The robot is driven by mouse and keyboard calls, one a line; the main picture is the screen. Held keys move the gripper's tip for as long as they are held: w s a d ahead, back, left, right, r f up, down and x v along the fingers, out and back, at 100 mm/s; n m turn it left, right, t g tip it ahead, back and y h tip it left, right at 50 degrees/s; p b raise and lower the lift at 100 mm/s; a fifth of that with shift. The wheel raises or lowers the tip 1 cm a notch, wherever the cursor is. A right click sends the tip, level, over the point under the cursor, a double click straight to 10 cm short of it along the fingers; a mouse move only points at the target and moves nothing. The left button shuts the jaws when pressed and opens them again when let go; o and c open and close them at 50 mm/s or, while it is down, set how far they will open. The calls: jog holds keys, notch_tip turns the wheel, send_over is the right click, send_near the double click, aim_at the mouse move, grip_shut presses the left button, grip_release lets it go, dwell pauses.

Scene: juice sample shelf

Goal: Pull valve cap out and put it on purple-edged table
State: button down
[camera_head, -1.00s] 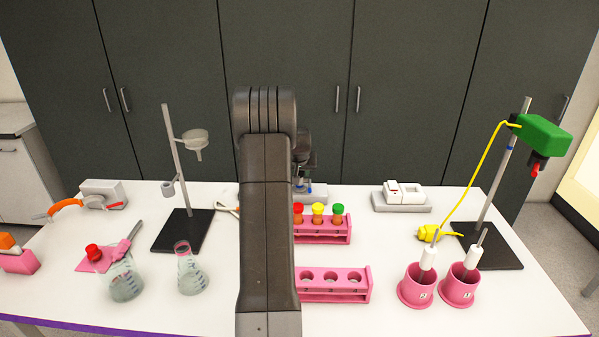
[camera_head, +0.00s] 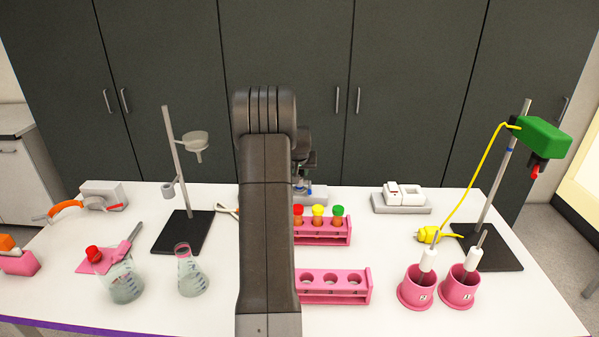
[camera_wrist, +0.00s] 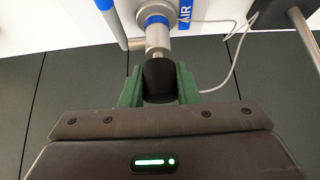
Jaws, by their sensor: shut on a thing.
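The black valve cap (camera_wrist: 159,80) is between the green fingers of my gripper (camera_wrist: 159,88) in the wrist view. My gripper is shut on it. A silver stem (camera_wrist: 157,42) of the valve lies in line with the cap, just beyond it; I cannot tell whether they are still joined. In the head view my arm hides most of the valve and the cap. The white table (camera_head: 400,328) has a purple front edge (camera_head: 60,328).
Pink racks (camera_head: 335,297) with colour-capped tubes behind stand right of my arm. Pink cups (camera_head: 415,290) and a green-headed stand (camera_head: 500,180) are further right. Flasks (camera_head: 190,275) and a funnel stand (camera_head: 180,170) are at left. Bare table shows between the flasks and my arm.

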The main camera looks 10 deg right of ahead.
jog(key=shift+r, duration=0.25)
dwell(0.3)
jog(key=shift+r+p, duration=0.75)
jog(key=shift+r, duration=0.65)
